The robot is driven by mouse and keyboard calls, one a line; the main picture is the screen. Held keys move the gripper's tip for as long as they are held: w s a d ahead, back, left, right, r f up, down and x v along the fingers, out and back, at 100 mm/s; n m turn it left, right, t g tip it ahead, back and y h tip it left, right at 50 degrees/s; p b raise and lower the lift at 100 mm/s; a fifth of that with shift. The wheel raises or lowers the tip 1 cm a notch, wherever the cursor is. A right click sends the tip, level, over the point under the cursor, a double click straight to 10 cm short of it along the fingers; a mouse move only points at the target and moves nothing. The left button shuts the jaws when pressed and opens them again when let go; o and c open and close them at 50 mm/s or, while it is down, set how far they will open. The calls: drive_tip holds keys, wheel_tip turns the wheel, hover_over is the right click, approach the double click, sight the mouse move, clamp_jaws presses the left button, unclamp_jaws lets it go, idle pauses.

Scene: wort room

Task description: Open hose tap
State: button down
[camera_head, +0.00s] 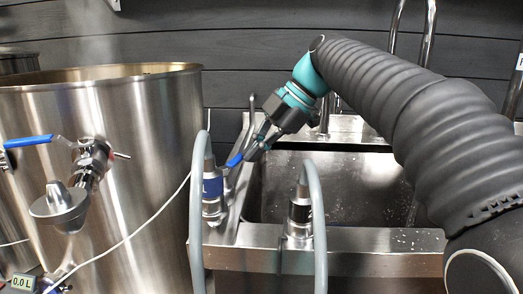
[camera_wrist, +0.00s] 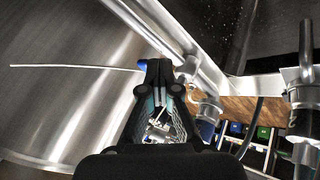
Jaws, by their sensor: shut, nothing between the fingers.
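The hose tap (camera_head: 213,206) is a metal fitting with a blue band at the sink's front left corner, with a grey hose curving over it. Its blue lever (camera_head: 235,160) sticks up and to the right. My gripper (camera_head: 252,150) is shut, with its tips at or right beside the lever's upper end; I cannot tell whether they touch.
A second fitting (camera_head: 300,208) with a grey hose stands to the right on the sink edge (camera_head: 365,240). A large steel kettle (camera_head: 150,130) is on the left, with a blue-handled valve (camera_head: 90,160) and a thin white cable (camera_head: 135,236). The sink basin (camera_head: 350,190) looks empty.

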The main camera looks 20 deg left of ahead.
drive_tip(key=shift+w+a, duration=0.2)
drive_tip(key=shift+a, duration=0.75)
drive_tip(key=shift+w, duration=0.1)
